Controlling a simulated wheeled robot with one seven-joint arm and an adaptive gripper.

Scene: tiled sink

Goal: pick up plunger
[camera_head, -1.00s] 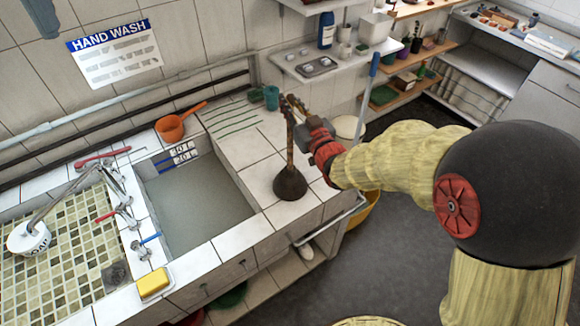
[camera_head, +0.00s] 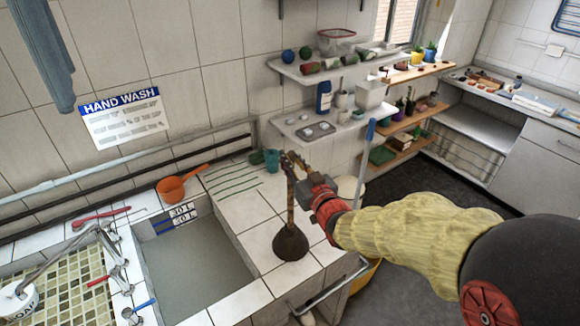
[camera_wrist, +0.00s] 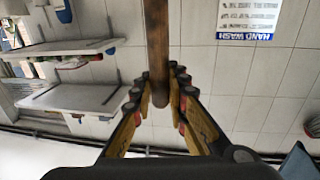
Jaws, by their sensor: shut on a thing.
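The plunger (camera_head: 290,243) has a dark rubber cup and a brown wooden handle. It stands nearly upright at the right end of the white tiled counter, beside the sink. I cannot tell whether the cup touches the tiles. My gripper (camera_head: 294,186) is at the handle's upper part, coming from the right, and is shut on it. In the wrist view the brown handle (camera_wrist: 157,50) runs down between the two fingers of my gripper (camera_wrist: 160,98). The cup is out of the wrist view.
The grey sink basin (camera_head: 195,262) lies left of the plunger. An orange pan (camera_head: 172,189) and a teal cup (camera_head: 271,160) stand behind. A loaded wall shelf (camera_head: 318,128) hangs close behind my gripper. A blue pole (camera_head: 366,150) stands to the right. The floor at right is open.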

